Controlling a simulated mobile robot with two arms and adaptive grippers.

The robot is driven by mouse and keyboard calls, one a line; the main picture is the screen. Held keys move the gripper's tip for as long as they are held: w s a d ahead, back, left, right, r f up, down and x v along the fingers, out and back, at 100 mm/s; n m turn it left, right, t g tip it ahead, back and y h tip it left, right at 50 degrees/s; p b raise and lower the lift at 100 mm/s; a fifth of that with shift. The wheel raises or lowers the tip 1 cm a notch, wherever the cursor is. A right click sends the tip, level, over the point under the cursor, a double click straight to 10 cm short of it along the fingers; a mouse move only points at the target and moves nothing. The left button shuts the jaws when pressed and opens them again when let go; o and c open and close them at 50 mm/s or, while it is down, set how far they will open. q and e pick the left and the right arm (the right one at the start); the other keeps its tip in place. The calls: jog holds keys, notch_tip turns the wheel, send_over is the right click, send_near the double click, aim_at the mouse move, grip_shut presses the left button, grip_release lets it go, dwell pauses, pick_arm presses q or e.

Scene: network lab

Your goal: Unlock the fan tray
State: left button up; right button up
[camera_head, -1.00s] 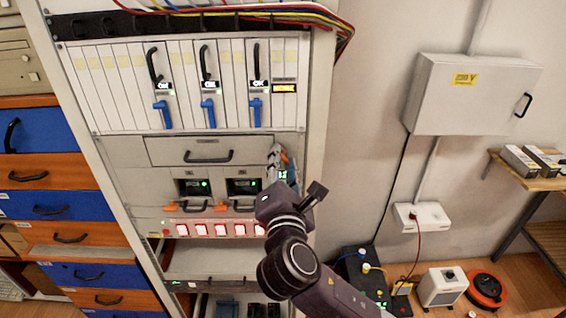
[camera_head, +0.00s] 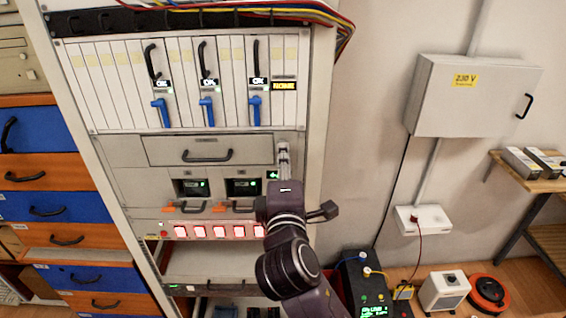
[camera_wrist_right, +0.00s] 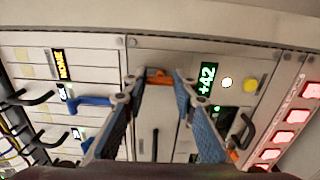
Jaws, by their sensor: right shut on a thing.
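The fan tray (camera_head: 240,149) is a grey panel with a black handle below the blue-lever modules. Its handle (camera_wrist_right: 155,145) also shows in the right wrist view, between my fingers. An orange latch (camera_wrist_right: 158,76) sits at the tray's end, between the fingertips of my right gripper (camera_wrist_right: 156,80). The gripper is shut on this latch. In the head view my right gripper (camera_head: 283,150) is at the tray's right end and hides the latch. A green display (camera_wrist_right: 207,78) lies beside the latch. My left gripper is in neither view.
Blue levers (camera_head: 208,110) stand above the tray; one blue lever (camera_wrist_right: 92,102) is close to my fingers. Two small-screen units (camera_head: 243,187) and red lit buttons (camera_head: 220,231) lie below. A wall cabinet (camera_head: 435,95) is at right, with clear wall between.

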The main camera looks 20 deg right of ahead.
jog(key=shift+f, duration=0.1)
dwell(0.5)
jog(key=o, duration=1.2)
jog(key=shift+c, duration=0.2)
jog(key=v, duration=0.7)
jog(key=shift+s, duration=0.25)
jog(key=shift+a, duration=0.1)
